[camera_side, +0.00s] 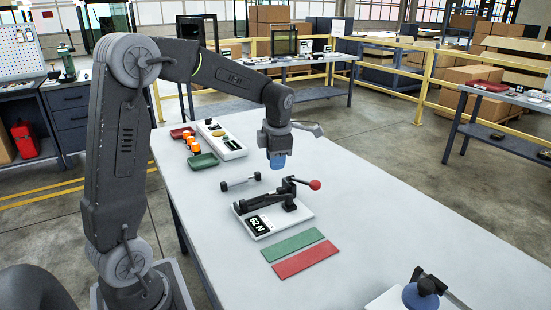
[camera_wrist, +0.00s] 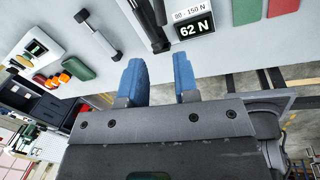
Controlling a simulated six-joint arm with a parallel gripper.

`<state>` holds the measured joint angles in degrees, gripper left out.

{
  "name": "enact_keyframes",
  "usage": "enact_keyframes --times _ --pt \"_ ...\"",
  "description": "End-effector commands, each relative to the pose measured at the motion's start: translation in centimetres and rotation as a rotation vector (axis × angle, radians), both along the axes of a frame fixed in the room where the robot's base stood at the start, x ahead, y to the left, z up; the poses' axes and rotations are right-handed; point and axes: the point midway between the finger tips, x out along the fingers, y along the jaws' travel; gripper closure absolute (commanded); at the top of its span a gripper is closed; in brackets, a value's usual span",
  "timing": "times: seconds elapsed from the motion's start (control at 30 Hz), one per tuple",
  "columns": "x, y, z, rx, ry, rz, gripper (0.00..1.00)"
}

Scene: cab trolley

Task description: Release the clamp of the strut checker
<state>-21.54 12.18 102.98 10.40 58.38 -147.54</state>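The strut checker (camera_side: 290,219) is a white base on the table with a black clamp (camera_side: 289,199) on top. Its lever ends in a red knob (camera_side: 315,184) that points right. Its display (camera_side: 259,223) reads 62 N; in the wrist view the display (camera_wrist: 194,29) sits under a label reading 80 - 150 N. A dark bar (camera_wrist: 149,22) lies along the checker beside the display. My gripper (camera_side: 277,162) hangs above the table behind the checker, clear of it. In the wrist view its blue fingers (camera_wrist: 160,76) stand apart with nothing between them. The red knob is outside the wrist view.
A light strut with dark ends (camera_side: 240,183) lies left of the checker. A green strip (camera_side: 292,245) and a red strip (camera_side: 305,260) lie in front. A green tray (camera_side: 202,160), orange pieces (camera_side: 192,143) and a white panel (camera_side: 222,139) stand behind.

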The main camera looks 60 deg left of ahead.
Motion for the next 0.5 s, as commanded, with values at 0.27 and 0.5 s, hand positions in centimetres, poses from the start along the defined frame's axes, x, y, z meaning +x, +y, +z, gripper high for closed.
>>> enact_keyframes --times 0.27,0.5 --pt "0.2 0.9 -0.2 -0.037 0.022 0.017 0.6" --pt "1.2 5.4 -0.3 -0.328 0.101 0.045 0.57"
